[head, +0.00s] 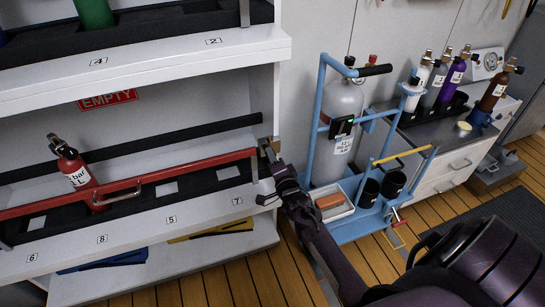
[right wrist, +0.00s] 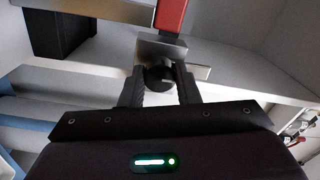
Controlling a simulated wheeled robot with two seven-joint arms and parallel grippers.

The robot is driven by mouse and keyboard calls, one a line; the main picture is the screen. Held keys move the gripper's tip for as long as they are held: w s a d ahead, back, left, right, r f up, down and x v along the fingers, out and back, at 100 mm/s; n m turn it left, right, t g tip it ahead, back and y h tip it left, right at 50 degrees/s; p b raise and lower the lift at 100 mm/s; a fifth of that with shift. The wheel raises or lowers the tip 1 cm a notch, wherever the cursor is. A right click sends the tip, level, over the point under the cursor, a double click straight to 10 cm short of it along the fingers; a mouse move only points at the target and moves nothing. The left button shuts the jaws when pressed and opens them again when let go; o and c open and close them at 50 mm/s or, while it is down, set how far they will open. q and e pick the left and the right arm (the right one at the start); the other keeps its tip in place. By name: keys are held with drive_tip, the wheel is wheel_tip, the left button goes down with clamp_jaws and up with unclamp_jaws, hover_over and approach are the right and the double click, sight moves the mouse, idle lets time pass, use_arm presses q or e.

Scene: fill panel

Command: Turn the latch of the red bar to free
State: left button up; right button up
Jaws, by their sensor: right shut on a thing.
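The red bar (head: 150,178) runs across the front of the middle shelf, with a metal handle on its front. Its right end meets a metal latch (head: 267,149) at the shelf's right post. My right gripper (head: 273,163) is at that latch. In the right wrist view the two fingers (right wrist: 160,84) are shut on the dark round latch knob (right wrist: 160,74), below a metal plate (right wrist: 163,47) and the red bar's end (right wrist: 171,15). The fingers partly hide the knob, and its exact turn is hard to tell. My left gripper is not in view.
A red bottle (head: 76,172) stands behind the bar. A blue trolley (head: 322,100) with a grey cylinder (head: 338,120) stands close to the right of my right gripper. A counter (head: 440,125) with several bottles is further right. The lowest shelf (head: 175,262) holds blue and yellow pieces.

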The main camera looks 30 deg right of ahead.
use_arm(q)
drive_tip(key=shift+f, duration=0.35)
use_arm(e)
drive_tip(key=shift+f+m, duration=0.1)
drive_tip(key=shift+m, duration=0.2)
drive_tip(key=o, duration=1)
drive_tip(key=shift+c, duration=0.2)
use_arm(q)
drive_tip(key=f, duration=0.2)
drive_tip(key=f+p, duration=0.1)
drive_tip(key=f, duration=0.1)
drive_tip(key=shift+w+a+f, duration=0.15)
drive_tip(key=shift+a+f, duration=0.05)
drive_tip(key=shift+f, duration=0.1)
use_arm(e)
drive_tip(key=v, duration=0.7)
drive_tip(key=shift+s, duration=0.4)
